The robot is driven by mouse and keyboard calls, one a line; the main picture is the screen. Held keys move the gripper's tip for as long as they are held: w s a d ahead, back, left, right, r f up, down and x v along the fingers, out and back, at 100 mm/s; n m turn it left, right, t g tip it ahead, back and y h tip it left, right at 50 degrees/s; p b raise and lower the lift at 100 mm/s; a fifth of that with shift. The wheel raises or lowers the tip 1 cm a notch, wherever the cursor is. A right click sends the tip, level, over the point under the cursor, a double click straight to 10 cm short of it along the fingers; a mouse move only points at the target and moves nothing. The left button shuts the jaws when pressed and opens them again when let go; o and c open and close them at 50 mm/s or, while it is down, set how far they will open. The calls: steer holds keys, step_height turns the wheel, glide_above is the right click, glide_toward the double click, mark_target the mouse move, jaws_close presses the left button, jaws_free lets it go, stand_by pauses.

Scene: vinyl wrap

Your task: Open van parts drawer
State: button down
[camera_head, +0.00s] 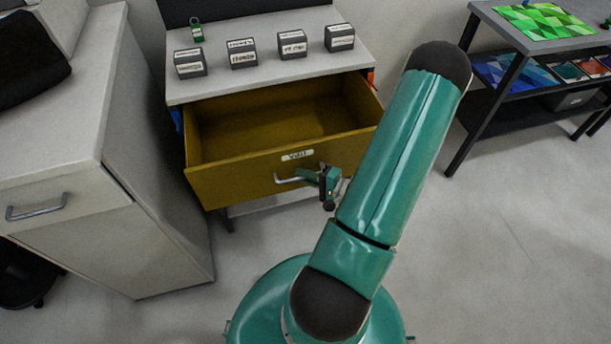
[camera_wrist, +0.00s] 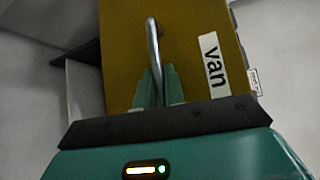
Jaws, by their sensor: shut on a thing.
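The van parts drawer (camera_head: 240,174) is yellow and pulled well out of its grey-topped cabinet in the head view. Its inside looks empty. A white label on its front reads "van" in the wrist view (camera_wrist: 214,64). A metal bar handle (camera_head: 290,180) is fixed to the drawer front below the label, and it also shows in the wrist view (camera_wrist: 153,42). My gripper (camera_head: 325,179) is at the right part of the handle. In the wrist view my green fingers (camera_wrist: 158,86) are shut around the handle. Part of the drawer's right side is near my arm.
Several small labelled dark boxes (camera_head: 242,53) and a small green item (camera_head: 196,31) stand on the cabinet top (camera_head: 270,80). A grey cabinet (camera_head: 60,130) stands close on the left. A dark-framed table (camera_head: 490,70) with coloured sheets is at the right. The floor at lower right is clear.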

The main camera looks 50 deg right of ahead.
steer(key=c, duration=1.5)
jaws_free()
steer(key=v, duration=1.3)
steer(key=shift+s+d, duration=0.15)
steer(key=shift+s, duration=0.25)
steer(key=w+a+r+n+g+y, duration=0.5)
steer(key=w+a+r+n+g, duration=0.7)
steer(key=a+r, duration=0.35)
steer(key=a+r+n+h, duration=0.1)
steer(key=a+r+h, duration=0.1)
steer(key=a+r, duration=0.3)
steer(key=a+r+n+t+h, duration=0.1)
steer(key=a+r+n+h, duration=0.1)
steer(key=a+r, duration=0.3)
steer(key=w+a+r+n+h, duration=0.1)
steer(key=a+r+n+h, duration=0.1)
steer(key=a+r+h, duration=0.2)
steer(key=shift+a+r+t, duration=0.15)
steer(key=shift+a+r, duration=0.1)
steer(key=shift+r, duration=0.2)
steer(key=shift+a+r+t, duration=0.15)
steer(key=shift+a+r, duration=0.05)
steer(key=shift+r, duration=0.3)
